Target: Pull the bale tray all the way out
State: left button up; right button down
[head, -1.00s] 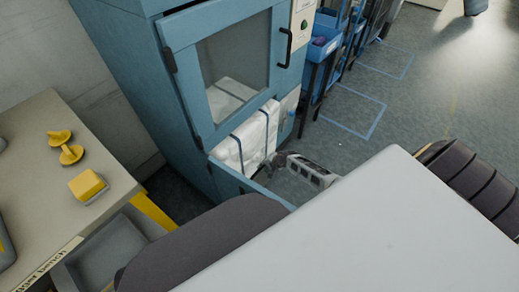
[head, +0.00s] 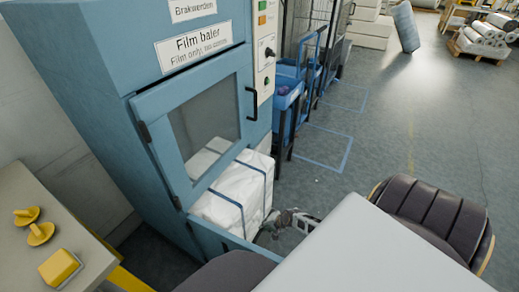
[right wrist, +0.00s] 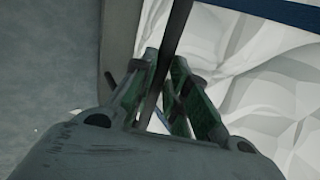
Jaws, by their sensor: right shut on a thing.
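The blue bale tray (head: 232,241) sticks out low from the front of the film baler (head: 150,110). A white strapped bale (head: 228,200) sits in it, partly behind the baler's windowed door (head: 200,125). My right gripper (head: 272,224) is low at the bale's right front corner. In the right wrist view my right gripper (right wrist: 166,85) has its fingers on both sides of a thin dark edge (right wrist: 176,35), which looks like the tray's rim. White bale film (right wrist: 250,75) lies close to its right. My left gripper is out of view.
A table with yellow knobs (head: 40,233) and a yellow block (head: 59,268) stands at the left. Blue bins (head: 285,98) on dark frames stand right of the baler. The floor (head: 370,150) to the right is open.

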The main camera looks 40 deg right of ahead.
jog(key=s+d, duration=0.3)
jog(key=s, duration=0.8)
jog(key=shift+d+f, duration=0.15)
jog(key=shift+d, duration=0.2)
jog(key=shift+s, duration=0.1)
jog(key=c, duration=1.5)
grip_release()
jog(key=shift+s+d, duration=0.1)
jog(key=shift+c, duration=0.2)
jog(key=shift+o, duration=0.6)
jog(key=shift+r, duration=0.2)
jog(key=shift+r, duration=0.1)
